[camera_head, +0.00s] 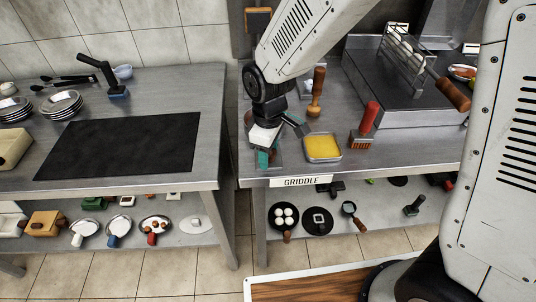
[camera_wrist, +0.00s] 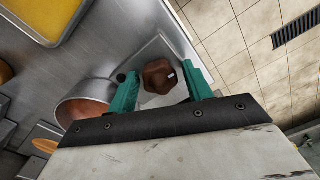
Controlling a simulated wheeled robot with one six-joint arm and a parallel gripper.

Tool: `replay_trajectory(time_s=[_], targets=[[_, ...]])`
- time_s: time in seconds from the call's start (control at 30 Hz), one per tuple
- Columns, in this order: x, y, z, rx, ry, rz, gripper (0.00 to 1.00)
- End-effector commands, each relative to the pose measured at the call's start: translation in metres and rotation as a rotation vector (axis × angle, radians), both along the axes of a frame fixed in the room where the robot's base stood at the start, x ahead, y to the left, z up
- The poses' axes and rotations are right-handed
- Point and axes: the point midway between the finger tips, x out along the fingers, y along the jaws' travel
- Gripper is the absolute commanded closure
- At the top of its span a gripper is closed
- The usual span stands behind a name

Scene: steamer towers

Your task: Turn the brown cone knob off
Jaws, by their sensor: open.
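The brown knob (camera_wrist: 156,78) shows in the wrist view as a faceted brown top with a small white mark on its right side. It sits on a pale metal plate (camera_wrist: 152,50). My gripper (camera_wrist: 161,75) is open, with one teal finger on each side of the knob. Gaps seem to show between fingers and knob, but I cannot tell whether either touches. In the head view my gripper (camera_head: 264,158) is low over the front left of the right counter, and the knob is hidden behind it.
The GRIDDLE sign (camera_head: 300,182) is on the counter's front edge. A gap separates the two counters.

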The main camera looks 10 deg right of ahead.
Motion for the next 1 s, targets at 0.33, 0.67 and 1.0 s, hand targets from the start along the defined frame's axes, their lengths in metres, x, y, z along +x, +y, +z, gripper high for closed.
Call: replay_trajectory(time_s=[0.33,0.67,1.0], targets=[[0.001,0.000,0.027,0.002,-0.005,-0.001,0.50],[0.001,0.001,0.049,0.002,-0.003,0.000,0.50],[0.001,0.001,0.050,0.001,-0.002,0.000,0.50]])
